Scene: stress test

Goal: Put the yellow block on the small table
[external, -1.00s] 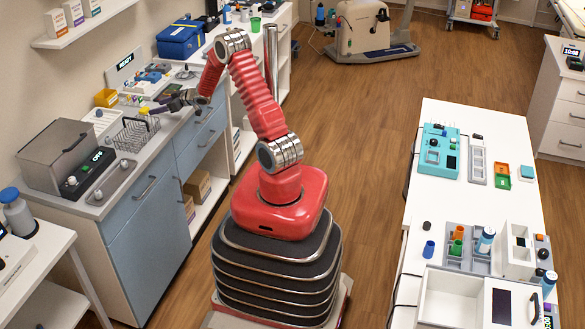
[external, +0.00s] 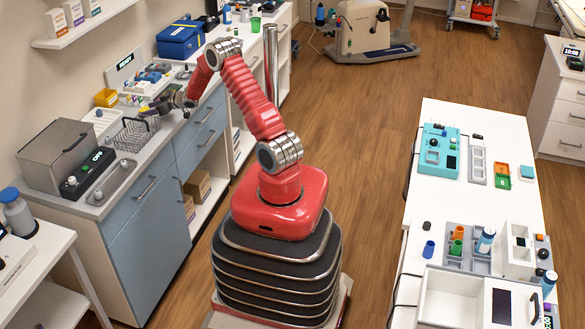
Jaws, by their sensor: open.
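My gripper (external: 152,109) is at the end of my red arm, over the counter at the left, just above the wire basket (external: 134,135). It is small in the picture, and its jaws are open. A small yellow patch (external: 145,110), which looks like the yellow block, shows at the fingertips. The fingers partly hide it, and I cannot tell whether they touch it. A small white table (external: 40,250) stands at the lower left, cut off by the picture's edge.
A grey sterilizer-like box (external: 70,155) and a yellow bin (external: 106,97) stand on the counter near my gripper. A long white table (external: 480,125) with several devices is at the right. The floor between is clear.

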